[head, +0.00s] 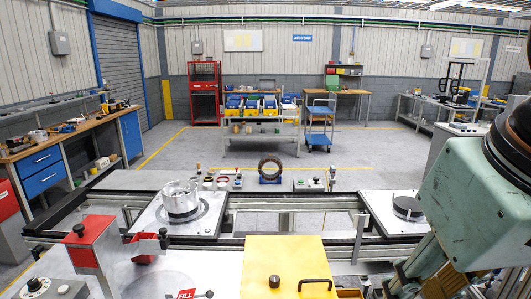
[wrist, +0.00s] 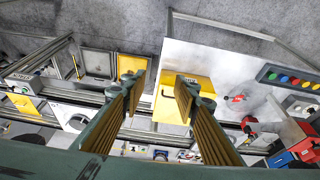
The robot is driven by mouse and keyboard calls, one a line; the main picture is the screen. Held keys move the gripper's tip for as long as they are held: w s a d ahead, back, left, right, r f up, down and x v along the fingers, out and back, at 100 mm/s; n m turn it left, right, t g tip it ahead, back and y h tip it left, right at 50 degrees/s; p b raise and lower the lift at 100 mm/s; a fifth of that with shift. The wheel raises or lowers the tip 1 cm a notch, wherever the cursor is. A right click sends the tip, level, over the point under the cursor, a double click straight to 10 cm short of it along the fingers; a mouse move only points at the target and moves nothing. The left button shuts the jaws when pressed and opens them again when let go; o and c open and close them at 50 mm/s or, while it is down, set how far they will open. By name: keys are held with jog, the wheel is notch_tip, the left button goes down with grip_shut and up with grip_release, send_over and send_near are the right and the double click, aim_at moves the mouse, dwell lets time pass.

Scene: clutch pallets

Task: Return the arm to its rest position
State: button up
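My arm shows at the right edge of the head view, a large pale green link with a dark joint. In the wrist view my gripper (wrist: 160,83) has its two ribbed brown-padded fingers wide apart, with nothing held between them. The fingers hang above the work area. Another pallet (head: 380,206) on the right carries a dark disc (head: 407,207).
A yellow plate (head: 258,255) with a knob and black handle lies at front centre. A red press-like fixture (head: 92,243) stands front left. A dark ring (head: 270,166) stands on a blue holder behind the rails.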

jog(key=s, duration=0.1)
jog(key=s+f, duration=0.2)
jog(key=shift+d, duration=0.3)
